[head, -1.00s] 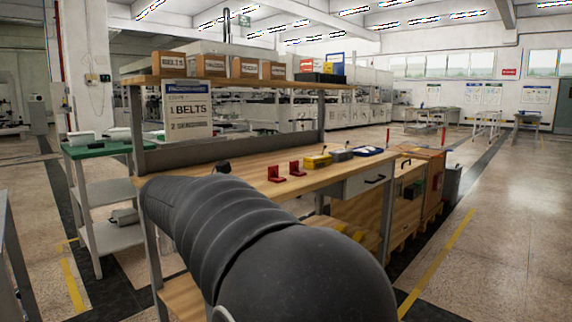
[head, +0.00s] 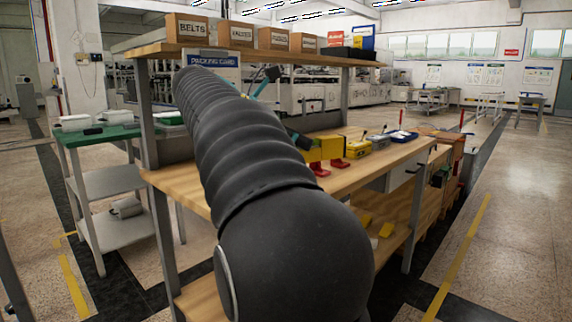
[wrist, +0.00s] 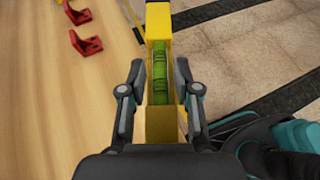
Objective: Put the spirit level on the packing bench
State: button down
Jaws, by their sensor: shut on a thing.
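The yellow spirit level (wrist: 158,25) with its green vial is between the fingers of my gripper (wrist: 160,66) in the wrist view. The fingers are shut on its two long sides. In the head view the level (head: 326,148) shows as a yellow block beyond my arm, and my gripper (head: 299,139) is mostly hidden by the arm. The wooden packing bench (head: 352,181) lies below; its top (wrist: 60,120) fills the left of the wrist view. The level is held above the bench's front edge, with floor to its right. I cannot tell the exact height.
Two red stands (wrist: 86,43) stand on the bench top left of the level. A yellow item (head: 358,147), a grey item (head: 379,142) and a blue tray (head: 403,136) sit farther along. An upper shelf (head: 160,49) carries boxes. A green-topped cart (head: 105,137) stands left.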

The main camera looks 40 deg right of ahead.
jog(key=w+f, duration=0.2)
jog(key=w, duration=0.1)
jog(key=w+f, duration=0.2)
jog(key=w, duration=0.1)
jog(key=w+a+f+b, duration=0.1)
jog(key=w, duration=0.2)
jog(key=shift+w+a+f, duration=0.1)
jog(key=shift+w+f, duration=0.15)
jog(key=shift+f, duration=0.15)
jog(key=shift+f+b, duration=0.8)
jog(key=shift+f, duration=1.2)
jog(key=shift+f, duration=0.1)
jog(key=c, duration=0.8)
grip_release()
jog(key=shift+f, duration=0.1)
jog(key=shift+r, duration=0.25)
jog(key=p+v, duration=0.3)
jog(key=v, duration=0.9)
jog(key=shift+f+p, duration=0.1)
jog(key=shift+p, duration=0.25)
